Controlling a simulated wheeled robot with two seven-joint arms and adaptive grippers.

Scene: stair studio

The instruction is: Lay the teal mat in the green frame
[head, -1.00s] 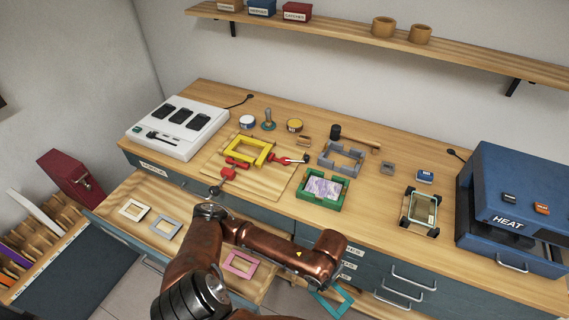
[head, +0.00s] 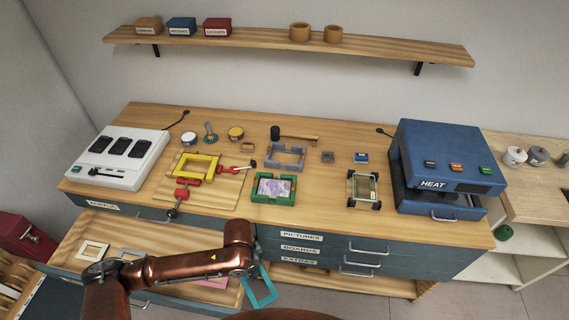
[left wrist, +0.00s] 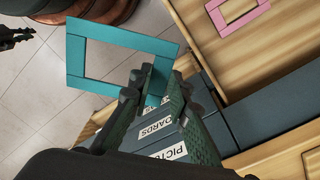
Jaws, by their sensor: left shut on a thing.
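The teal mat (head: 262,290) is a flat rectangular ring with an open window. My left gripper (left wrist: 150,75) is shut on one edge of it, and the mat (left wrist: 76,55) hangs in the air in front of the bench's drawers. In the head view my arm mostly hides this gripper. The green frame (head: 275,200) lies on the bench top, further back than the mat and slightly to its right. A purple-and-white marbled picture (head: 274,187) lies inside it.
An open drawer (head: 68,262) at the lower left holds other mats, including a white one (head: 92,250). A yellow frame (head: 194,168) with red clamps lies left of the green frame. A grey frame (head: 286,157) lies behind it, a glass piece (head: 364,188) to its right.

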